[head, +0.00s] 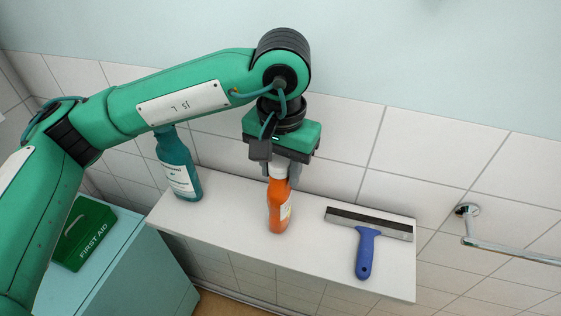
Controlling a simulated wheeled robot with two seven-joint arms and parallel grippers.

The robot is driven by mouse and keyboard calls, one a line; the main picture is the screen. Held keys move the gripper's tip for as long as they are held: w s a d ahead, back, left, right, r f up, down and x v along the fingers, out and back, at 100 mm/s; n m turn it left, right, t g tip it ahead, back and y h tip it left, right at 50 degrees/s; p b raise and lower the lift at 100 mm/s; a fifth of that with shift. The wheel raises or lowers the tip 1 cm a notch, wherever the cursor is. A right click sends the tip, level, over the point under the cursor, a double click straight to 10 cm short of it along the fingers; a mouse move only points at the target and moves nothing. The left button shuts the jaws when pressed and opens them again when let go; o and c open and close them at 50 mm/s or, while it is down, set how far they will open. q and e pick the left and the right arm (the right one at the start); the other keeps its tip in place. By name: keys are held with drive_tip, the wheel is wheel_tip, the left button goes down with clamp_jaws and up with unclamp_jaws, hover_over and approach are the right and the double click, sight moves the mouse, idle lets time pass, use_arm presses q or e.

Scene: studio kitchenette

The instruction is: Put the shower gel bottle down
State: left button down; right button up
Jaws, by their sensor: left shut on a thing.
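The orange bottle (278,210) with a white label and a pale cap is upright over the white shelf (330,272), near its middle. I take it to be the shower gel bottle. My left gripper (279,176) points down from above and is shut on the bottle's upper part. The bottle's base looks at or very near the shelf surface; I cannot tell whether it touches. My right gripper is not in view.
A teal bottle (180,172) stands at the shelf's left end, partly behind my left arm. A blue-handled squeegee (367,245) lies on the right. A metal rail (510,252) is on the wall. A green first aid box (84,233) sits on a cabinet (140,275) lower left.

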use_arm(q)
drive_tip(key=shift+f+b, duration=0.35)
drive_tip(key=shift+b, duration=0.05)
drive_tip(key=c, duration=0.9)
unclamp_jaws()
drive_tip(key=shift+r, duration=0.1)
